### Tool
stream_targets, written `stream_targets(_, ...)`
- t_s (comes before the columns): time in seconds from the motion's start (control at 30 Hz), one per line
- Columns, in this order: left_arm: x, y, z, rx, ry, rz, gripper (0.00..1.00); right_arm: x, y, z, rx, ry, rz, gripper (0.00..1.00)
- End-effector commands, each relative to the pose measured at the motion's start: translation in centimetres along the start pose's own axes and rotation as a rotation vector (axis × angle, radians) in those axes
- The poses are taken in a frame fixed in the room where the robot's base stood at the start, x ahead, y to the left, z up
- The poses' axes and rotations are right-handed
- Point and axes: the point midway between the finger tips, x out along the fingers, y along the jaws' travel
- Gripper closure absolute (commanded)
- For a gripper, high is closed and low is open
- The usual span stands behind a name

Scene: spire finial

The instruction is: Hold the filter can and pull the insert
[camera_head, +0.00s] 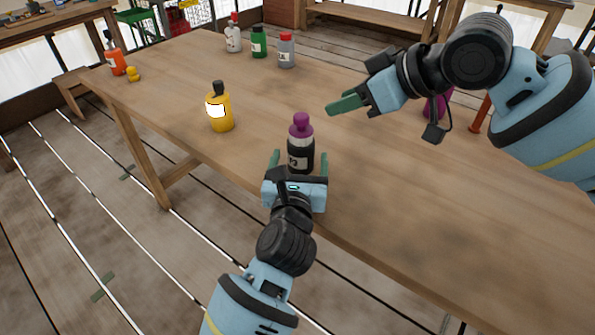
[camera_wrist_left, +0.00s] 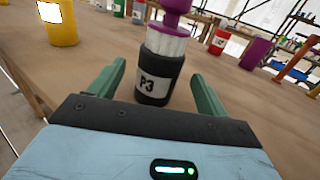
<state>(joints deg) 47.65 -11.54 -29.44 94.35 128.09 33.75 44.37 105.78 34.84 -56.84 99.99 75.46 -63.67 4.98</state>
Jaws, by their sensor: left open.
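The filter can (camera_head: 300,159) is black with a white P3 label and stands upright near the table's front edge. Its insert (camera_head: 301,126) has a white pleated body and a purple knob, and sits in the can's top. In the left wrist view the can (camera_wrist_left: 159,80) is between the fingers, with the insert (camera_wrist_left: 168,43) above. My left gripper (camera_head: 300,158) is open, with a green finger on each side of the can and a visible gap. My right gripper (camera_head: 346,104) is above the table, right of and beyond the can, clear of it; its finger gap is hidden.
A yellow bottle (camera_head: 220,112) stands left of the can. White (camera_head: 233,38), green (camera_head: 259,43) and grey (camera_head: 286,52) bottles stand at the back. An orange bottle (camera_head: 116,62) is far left. A purple object (camera_head: 437,106) is partly behind my right arm. The table right of the can is clear.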

Motion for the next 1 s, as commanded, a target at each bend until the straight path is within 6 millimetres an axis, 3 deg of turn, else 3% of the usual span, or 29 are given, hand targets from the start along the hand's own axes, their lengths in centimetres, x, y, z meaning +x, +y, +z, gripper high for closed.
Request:
stream_targets(0.3,3.4,0.0,0.0,0.001,0.0,0.001,0.23,0.0,0.0,0.0,0.0,0.0,0.0,0.64)
stream_targets(0.7,4.0,0.1,0.0,0.0,0.0,0.001,0.23,0.0,0.0,0.0,0.0,0.0,0.0,0.64)
stream_targets(1.0,4.0,0.1,0.0,0.001,0.0,0.001,0.62,0.0,0.0,0.0,0.0,0.0,0.0,0.64)
